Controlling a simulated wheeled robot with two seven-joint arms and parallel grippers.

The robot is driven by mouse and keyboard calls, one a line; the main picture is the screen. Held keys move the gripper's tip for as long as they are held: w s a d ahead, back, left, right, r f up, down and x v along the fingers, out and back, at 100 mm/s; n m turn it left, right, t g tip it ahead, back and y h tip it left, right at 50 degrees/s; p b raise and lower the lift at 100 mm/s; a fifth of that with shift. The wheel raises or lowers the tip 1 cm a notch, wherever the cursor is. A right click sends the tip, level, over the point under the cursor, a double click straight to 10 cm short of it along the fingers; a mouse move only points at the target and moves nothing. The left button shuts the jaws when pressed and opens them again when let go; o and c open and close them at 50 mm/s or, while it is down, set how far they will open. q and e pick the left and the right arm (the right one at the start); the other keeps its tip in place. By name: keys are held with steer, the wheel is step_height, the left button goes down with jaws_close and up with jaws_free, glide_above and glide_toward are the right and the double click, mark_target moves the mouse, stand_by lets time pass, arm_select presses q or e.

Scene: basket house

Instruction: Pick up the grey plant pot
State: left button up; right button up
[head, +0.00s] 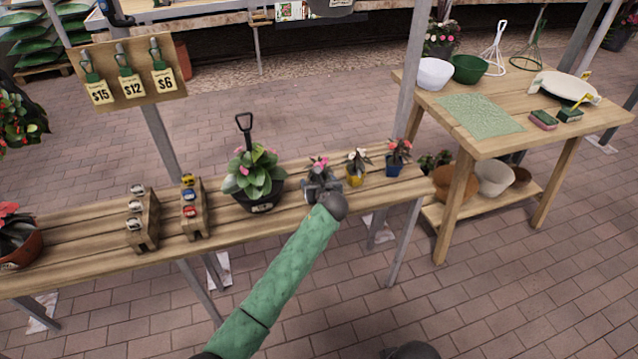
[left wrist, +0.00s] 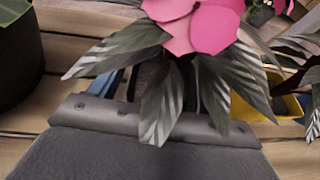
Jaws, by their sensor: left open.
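A small plant with a pink flower and dark striped leaves (head: 318,166) stands on the slatted wooden bench, left of the yellow pot (head: 355,180). Its grey pot is mostly hidden behind my gripper in the head view. My left gripper (head: 321,188) is open and low at the near side of this plant. In the left wrist view the pink flower (left wrist: 205,28) and drooping leaves fill the space just beyond the gripper. They cover the fingers and most of the pot, so I cannot tell whether the fingers touch it.
A large leafy plant in a black pot (head: 262,194) stands close on the left. The yellow pot and a blue pot (head: 394,168) stand to the right. Two small wooden racks (head: 142,222) are further left. A work table (head: 540,130) stands at the right.

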arm_select(q)
steer(key=shift+w+a+f, duration=0.1)
steer(key=shift+w+f, duration=0.05)
steer(key=shift+w, duration=0.1)
steer(key=shift+c, duration=0.7)
steer(key=c, duration=1)
arm_select(e)
steer(key=shift+w+d+f, duration=0.1)
steer(key=shift+w+d, duration=0.05)
steer(key=shift+d, duration=0.15)
